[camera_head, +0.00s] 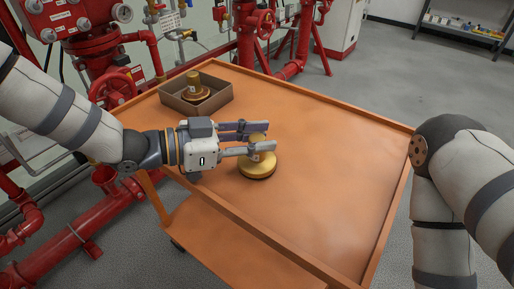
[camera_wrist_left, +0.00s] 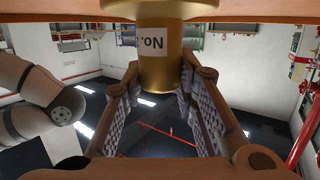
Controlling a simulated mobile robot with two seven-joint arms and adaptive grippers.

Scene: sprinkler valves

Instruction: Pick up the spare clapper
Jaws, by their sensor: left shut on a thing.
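A brass clapper (camera_head: 258,167), a round disc with a dark lower rim and an upright knob, is at the middle of the orange cart top (camera_head: 330,180). My left gripper (camera_head: 262,138) reaches it from the left, with one finger on each side of the knob, shut on it. In the left wrist view the knob (camera_wrist_left: 160,65) stands between the two fingers and bears a white label with upside-down lettering. Whether the disc touches the cart top or is slightly above it, I cannot tell. My right arm shows at the right; its gripper is out of view.
An open box (camera_head: 214,107) at the cart's back left corner holds another brass piece (camera_head: 194,88). A raised rim borders the cart top; its right side is clear. Red pipes and valves (camera_head: 112,86) stand close behind and left. A shelf (camera_head: 462,30) is far right.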

